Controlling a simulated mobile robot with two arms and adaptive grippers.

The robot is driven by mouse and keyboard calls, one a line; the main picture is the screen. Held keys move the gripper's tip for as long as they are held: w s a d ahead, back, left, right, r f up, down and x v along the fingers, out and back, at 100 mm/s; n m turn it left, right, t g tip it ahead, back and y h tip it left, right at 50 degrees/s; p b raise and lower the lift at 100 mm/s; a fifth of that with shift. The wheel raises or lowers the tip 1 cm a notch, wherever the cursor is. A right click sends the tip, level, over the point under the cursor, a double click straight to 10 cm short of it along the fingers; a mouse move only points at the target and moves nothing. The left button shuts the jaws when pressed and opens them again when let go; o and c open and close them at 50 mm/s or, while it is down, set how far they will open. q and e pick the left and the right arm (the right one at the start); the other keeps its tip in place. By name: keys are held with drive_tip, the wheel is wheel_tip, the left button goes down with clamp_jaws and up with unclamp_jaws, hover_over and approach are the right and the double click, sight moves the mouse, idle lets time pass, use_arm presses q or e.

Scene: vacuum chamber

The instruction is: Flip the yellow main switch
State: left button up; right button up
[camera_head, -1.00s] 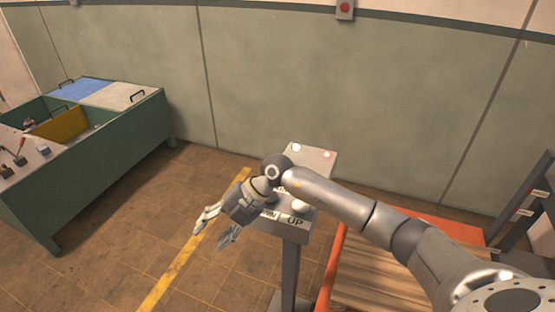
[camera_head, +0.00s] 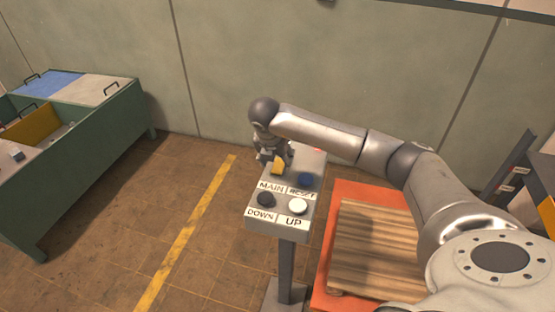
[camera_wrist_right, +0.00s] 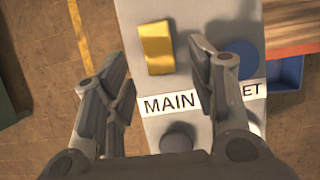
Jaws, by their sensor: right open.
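The yellow main switch (camera_head: 278,167) sits on the grey control panel (camera_head: 262,224), above the MAIN label. In the right wrist view the yellow switch (camera_wrist_right: 156,47) lies between my open fingers, nearer the right finger. My right gripper (camera_head: 275,160) is above the upper part of the panel, fingers pointing down. In the right wrist view the gripper (camera_wrist_right: 158,70) is open and empty, with no clear contact on the switch. Which way the switch is tilted is hard to tell. My left gripper is not in view.
A blue RESET button (camera_head: 305,180) is just right of the switch. A black DOWN button (camera_head: 265,199) and a white UP button (camera_head: 298,206) sit nearer on the panel. An orange-edged platform with wood (camera_head: 375,245) stands right; a green bench (camera_head: 95,150) stands left.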

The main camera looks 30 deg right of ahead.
sight(278, 166)
drive_tip(key=x, duration=0.3)
drive_tip(key=shift+w+f+p, duration=0.15)
drive_tip(key=shift+f+p, duration=0.1)
drive_tip(key=shift+p, duration=0.15)
drive_tip(key=shift+d+f, duration=0.1)
drive_tip(key=shift+f, duration=0.15)
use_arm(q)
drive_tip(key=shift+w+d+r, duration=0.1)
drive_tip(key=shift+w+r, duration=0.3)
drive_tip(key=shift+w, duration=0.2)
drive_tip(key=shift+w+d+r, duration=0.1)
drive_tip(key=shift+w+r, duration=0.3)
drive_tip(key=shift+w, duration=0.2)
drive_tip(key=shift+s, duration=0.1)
use_arm(e)
drive_tip(key=shift+c, duration=0.4)
